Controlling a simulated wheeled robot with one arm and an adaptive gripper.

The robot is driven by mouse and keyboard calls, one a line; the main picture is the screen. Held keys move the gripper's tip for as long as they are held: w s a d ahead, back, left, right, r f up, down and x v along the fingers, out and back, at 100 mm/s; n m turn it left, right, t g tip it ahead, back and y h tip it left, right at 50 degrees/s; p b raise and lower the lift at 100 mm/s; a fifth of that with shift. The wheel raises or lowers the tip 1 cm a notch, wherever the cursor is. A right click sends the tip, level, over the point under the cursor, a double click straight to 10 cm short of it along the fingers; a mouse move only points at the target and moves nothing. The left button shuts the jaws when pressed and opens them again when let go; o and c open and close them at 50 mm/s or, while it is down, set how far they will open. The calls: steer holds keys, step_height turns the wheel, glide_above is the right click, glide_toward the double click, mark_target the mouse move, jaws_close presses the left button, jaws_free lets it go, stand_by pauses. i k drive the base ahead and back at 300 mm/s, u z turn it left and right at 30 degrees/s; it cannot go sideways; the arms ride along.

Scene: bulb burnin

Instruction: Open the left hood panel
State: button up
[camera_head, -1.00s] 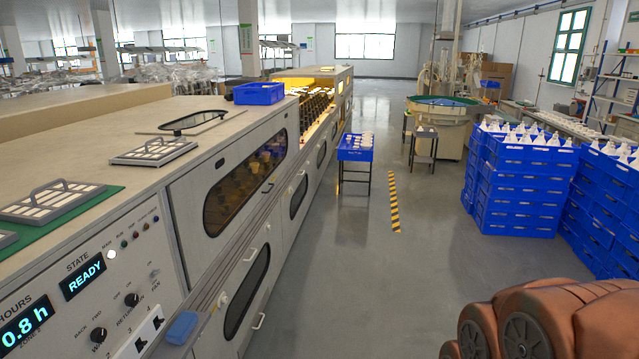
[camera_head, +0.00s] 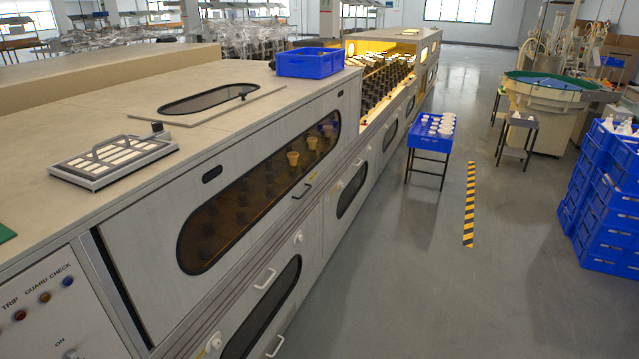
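The machine's near hood panel (camera_head: 150,237) is a pale grey front panel with a long rounded amber window (camera_head: 222,222). It sits flush in the machine front, and bulbs show dimly behind the window. A small dark handle (camera_head: 302,190) is at its lower right. A dark slot (camera_head: 212,174) is near its upper edge. I cannot tell from this view whether this is the panel the task calls left. My gripper is not in view.
A blue crate (camera_head: 310,62) and a vent tray (camera_head: 112,160) lie on the machine top. A blue tray on a stand (camera_head: 430,130) and stacked blue crates (camera_head: 605,195) stand to the right.

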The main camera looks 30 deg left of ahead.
mark_target(142, 241)
steer(key=u, duration=0.6)
steer(key=i, duration=0.9)
steer(key=u, duration=1.35)
steer(key=i, duration=0.35)
steer(key=u, duration=0.25)
